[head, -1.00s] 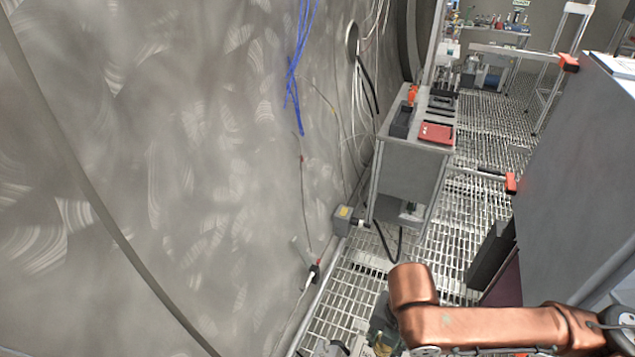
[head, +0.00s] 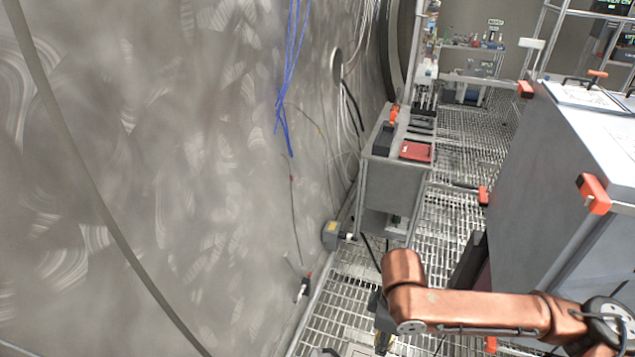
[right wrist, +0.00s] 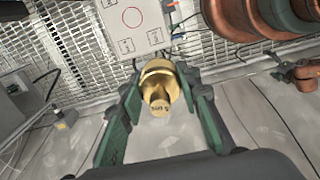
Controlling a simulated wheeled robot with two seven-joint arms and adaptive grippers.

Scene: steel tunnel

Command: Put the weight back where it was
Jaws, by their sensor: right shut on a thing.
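A brass weight (right wrist: 158,88) with a knob and small engraved text is held between the green fingers of my right gripper (right wrist: 164,80) in the right wrist view. The fingers are shut on its sides. A light grey plate (right wrist: 134,20) with a red circle and small labels lies beyond the weight, at the top of that view. The circle is empty. I cannot tell the gap between weight and plate. In the head view my right gripper (head: 383,325) is low and mostly hidden behind the copper arm. My left gripper is in neither view.
A metal bench (head: 390,185) with a red tray (head: 416,151) stands ahead. A large grey cabinet (head: 560,190) is at right. A grey box (head: 331,235) with a yellow label sits by the curved wall (head: 200,180). Grating floor (head: 335,300) lies between.

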